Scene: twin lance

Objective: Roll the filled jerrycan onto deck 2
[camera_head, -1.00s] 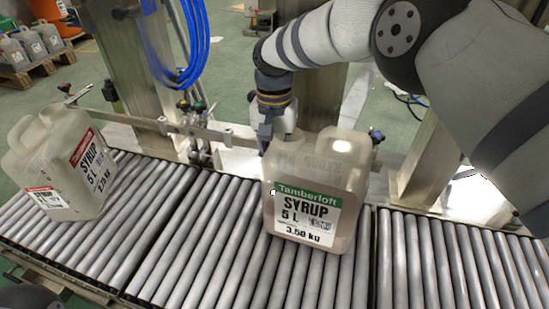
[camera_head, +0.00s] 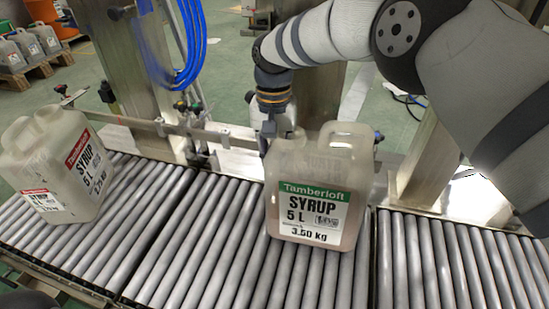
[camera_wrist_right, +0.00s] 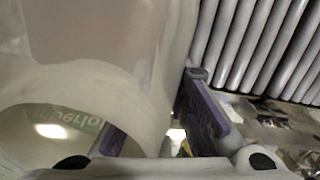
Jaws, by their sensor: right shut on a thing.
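A translucent jerrycan (camera_head: 345,170) with a green "Tamberloft SYRUP 5 L 3.50 kg" label stands upright on the middle roller section (camera_head: 215,245), near that section's right end. Pale liquid shows inside it. My right gripper (camera_head: 268,138) is at its back left, near the top. In the right wrist view, the gripper's purple fingers (camera_wrist_right: 165,132) are shut on the pale wall or handle of the jerrycan (camera_wrist_right: 95,75); the exact grip is partly hidden. My left gripper is not in view.
A red-labelled syrup jerrycan (camera_head: 50,150) stands on the left roller section. The right roller section (camera_head: 450,260) is empty. A metal rail (camera_head: 150,124) and posts run along the back. Blue hoses (camera_head: 190,45) hang there. More jerrycans (camera_head: 30,42) sit on a pallet behind.

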